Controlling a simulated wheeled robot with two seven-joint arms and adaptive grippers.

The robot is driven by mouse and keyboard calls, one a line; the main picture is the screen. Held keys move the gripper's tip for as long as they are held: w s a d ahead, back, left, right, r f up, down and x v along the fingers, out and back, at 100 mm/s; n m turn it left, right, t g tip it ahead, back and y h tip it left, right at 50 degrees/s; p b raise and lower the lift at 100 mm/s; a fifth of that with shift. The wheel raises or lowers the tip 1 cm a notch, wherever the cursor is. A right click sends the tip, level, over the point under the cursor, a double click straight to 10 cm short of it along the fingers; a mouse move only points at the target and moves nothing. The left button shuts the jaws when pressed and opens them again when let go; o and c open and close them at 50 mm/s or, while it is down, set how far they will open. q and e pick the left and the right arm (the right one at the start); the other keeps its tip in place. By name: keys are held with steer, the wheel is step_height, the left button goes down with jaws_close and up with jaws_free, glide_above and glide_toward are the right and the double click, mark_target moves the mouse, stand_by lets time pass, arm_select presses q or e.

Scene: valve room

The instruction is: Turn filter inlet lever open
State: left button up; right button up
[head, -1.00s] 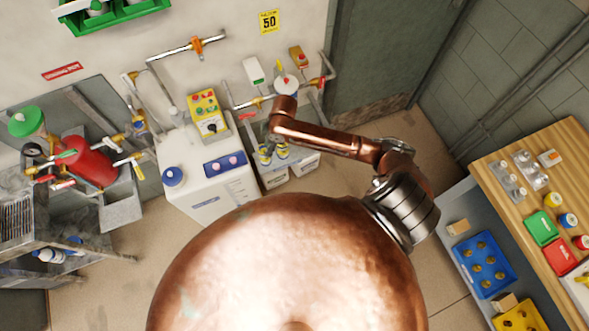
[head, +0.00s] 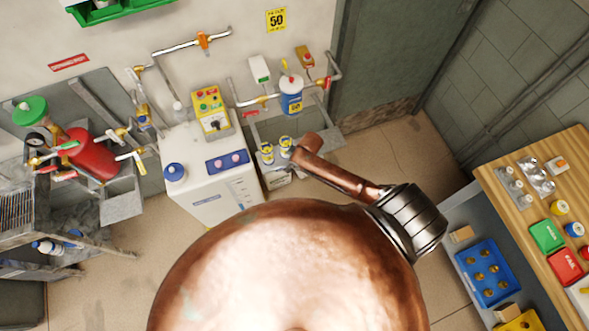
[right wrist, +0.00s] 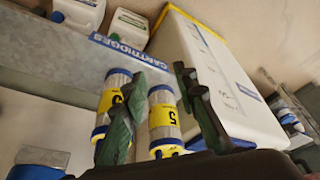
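A blue and white filter housing (head: 291,97) with a yellow label hangs at the wall pipe in the head view. A brass valve (head: 262,100) sits on the pipe to its left, with a red handle (head: 250,113) just below. Another red handle (head: 327,83) is on the pipe to its right. I cannot read which is the inlet lever. My right arm ends below the housing, its gripper hidden in the head view. In the right wrist view my right gripper (right wrist: 160,112) has its dark fingers apart, with a yellow-labelled cartridge (right wrist: 164,122) visible between them. My left gripper is out of view.
A white tank (head: 208,170) with a yellow control box (head: 210,112) stands left. A wooden bench (head: 548,160) is at right. Floor between is clear.

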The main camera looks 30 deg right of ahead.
steer(key=shift+m, duration=0.4)
steer(key=shift+s+d+f, duration=0.2)
steer(key=shift+d+f, duration=0.05)
steer(key=shift+f, duration=0.35)
steer(key=shift+s+d+f, duration=0.2)
steer(key=shift+d+f, duration=0.05)
steer(key=shift+f, duration=0.35)
steer(key=shift+s+d+f, duration=0.2)
steer(key=shift+d+f, duration=0.05)
steer(key=shift+f, duration=0.35)
